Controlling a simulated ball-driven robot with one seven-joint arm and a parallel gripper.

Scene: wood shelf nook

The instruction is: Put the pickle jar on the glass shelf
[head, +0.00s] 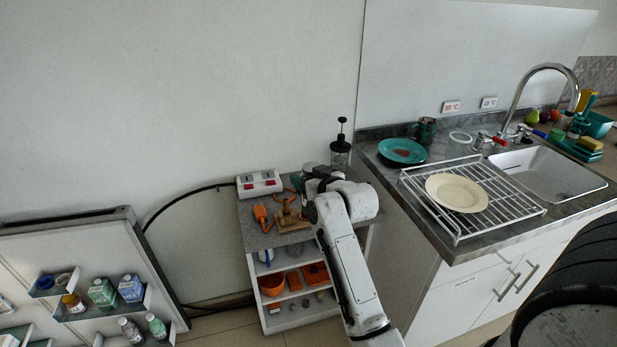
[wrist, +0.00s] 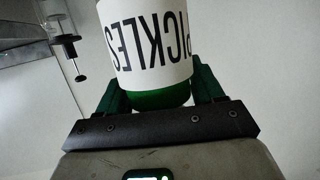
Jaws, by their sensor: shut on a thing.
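The pickle jar (wrist: 150,45) fills the top middle of the wrist view, with a white label reading PICKLES upside down and a green end near my palm. My gripper (wrist: 158,88) is shut on it, with a dark green finger on each side. In the head view, my gripper (head: 308,183) is above the back of the small grey-topped cart; my arm mostly hides the jar there. I cannot pick out a glass shelf for certain in either view.
The cart top (head: 262,238) holds a white switch box (head: 259,184) and orange tools. A French press (head: 340,152) stands behind my gripper and shows in the wrist view (wrist: 62,38). A sink counter (head: 440,238) with a wire rack is right. Small bottle shelves (head: 75,317) are left.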

